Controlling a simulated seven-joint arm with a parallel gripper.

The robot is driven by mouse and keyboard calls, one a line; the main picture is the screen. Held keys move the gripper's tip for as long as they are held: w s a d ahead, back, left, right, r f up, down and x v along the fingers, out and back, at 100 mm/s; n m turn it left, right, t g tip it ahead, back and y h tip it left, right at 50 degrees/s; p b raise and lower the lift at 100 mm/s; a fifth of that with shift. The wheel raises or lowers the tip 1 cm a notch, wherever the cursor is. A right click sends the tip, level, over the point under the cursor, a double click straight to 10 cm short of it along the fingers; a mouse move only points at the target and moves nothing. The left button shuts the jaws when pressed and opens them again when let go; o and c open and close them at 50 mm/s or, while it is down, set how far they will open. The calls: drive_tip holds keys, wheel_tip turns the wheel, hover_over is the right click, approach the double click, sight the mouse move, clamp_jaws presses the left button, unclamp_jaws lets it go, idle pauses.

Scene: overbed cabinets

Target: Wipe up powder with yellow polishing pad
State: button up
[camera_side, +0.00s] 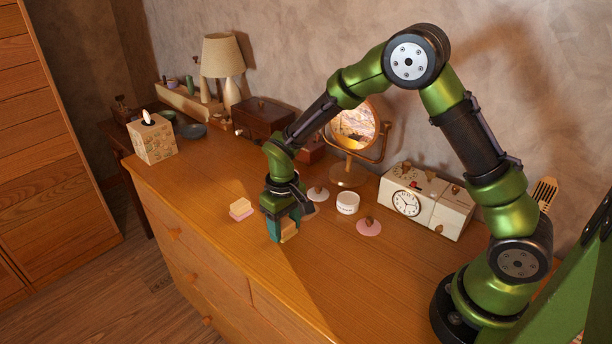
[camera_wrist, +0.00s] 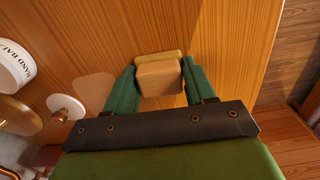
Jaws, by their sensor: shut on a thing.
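My gripper (camera_side: 283,232) is shut on a small tan block with a yellow layer under it, the yellow polishing pad (camera_side: 289,230). It is low over the dresser top, near the front edge; I cannot tell whether the pad touches the wood. In the wrist view the pad (camera_wrist: 159,78) sits between the green fingertips of my gripper (camera_wrist: 159,82). A flat pale tan patch, which looks like powder (camera_wrist: 96,88), lies on the wood to the left of the pad in that view, apart from it. In the side view my gripper hides much of that area.
A pink and yellow pad (camera_side: 241,210) lies left of my gripper. A white knobbed disc (camera_side: 318,194), white jar (camera_side: 347,203), pink knobbed disc (camera_side: 368,228), round mirror (camera_side: 355,127) and clock box (camera_side: 426,205) stand behind and right. The front right of the dresser top (camera_side: 350,280) is clear.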

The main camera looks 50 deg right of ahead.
drive_tip(key=shift+a, duration=1.6)
wheel_tip(320, 180, up, 8)
drive_tip(key=shift+r, duration=0.1)
